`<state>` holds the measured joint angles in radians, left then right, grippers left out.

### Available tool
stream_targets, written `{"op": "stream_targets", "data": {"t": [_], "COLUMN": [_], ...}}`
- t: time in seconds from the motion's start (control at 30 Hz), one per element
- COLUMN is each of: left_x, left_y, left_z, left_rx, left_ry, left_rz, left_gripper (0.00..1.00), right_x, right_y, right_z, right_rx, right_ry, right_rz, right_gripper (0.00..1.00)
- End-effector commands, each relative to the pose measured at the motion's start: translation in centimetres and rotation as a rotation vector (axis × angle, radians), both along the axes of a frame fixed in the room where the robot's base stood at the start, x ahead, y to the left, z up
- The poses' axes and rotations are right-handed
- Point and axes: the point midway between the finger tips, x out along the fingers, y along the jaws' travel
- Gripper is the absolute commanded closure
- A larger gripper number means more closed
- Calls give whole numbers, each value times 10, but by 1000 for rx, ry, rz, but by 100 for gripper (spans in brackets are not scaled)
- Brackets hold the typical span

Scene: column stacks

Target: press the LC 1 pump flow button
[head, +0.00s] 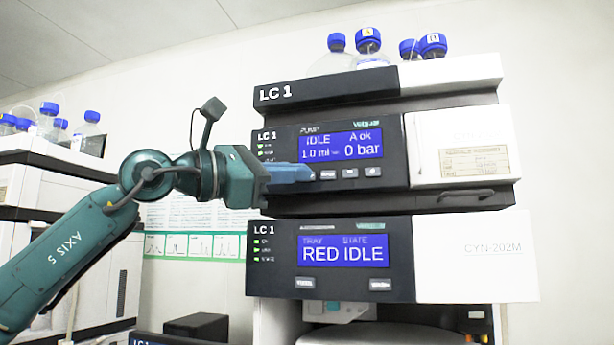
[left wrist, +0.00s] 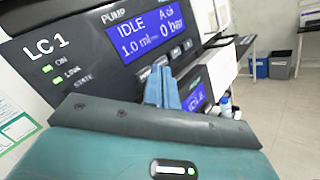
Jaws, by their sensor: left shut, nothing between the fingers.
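The LC 1 pump module (head: 285,142) is the dark panel in the middle of the stack. Its blue display (head: 340,146) reads IDLE, A ok, 1.0 ml and 0 bar; it also shows in the left wrist view (left wrist: 145,35). A row of small grey buttons (head: 350,173) runs below the display, with labels too small to read. My left gripper (head: 308,174) is shut and empty, its blue fingers pointing at the left end of this row. The fingers also show in the left wrist view (left wrist: 162,82). They cover part of the row; I cannot tell whether the tips touch a button.
Below is a module with a display (head: 343,250) reading RED IDLE and two buttons. Blue-capped bottles (head: 368,42) stand on top of the stack. Another stack (head: 50,190) stands at the left. In the left wrist view, bins (left wrist: 280,65) stand on open floor at the right.

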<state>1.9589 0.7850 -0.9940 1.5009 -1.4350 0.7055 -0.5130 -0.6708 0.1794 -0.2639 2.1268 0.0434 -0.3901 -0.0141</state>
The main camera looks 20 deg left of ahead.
Motion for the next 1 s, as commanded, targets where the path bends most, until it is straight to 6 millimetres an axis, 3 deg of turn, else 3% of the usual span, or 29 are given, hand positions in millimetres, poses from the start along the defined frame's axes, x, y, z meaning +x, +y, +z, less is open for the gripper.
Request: {"op": "stream_targets", "data": {"t": [1.0], "left_x": [8], "left_y": [0], "left_z": [1], "left_rx": [-1], "left_ry": [1], "left_rz": [0], "left_gripper": [100], "right_x": [-1], "right_y": [0], "right_z": [5], "right_rx": [-4], "right_ry": [-1], "right_rz": [7], "right_gripper": [100]}}
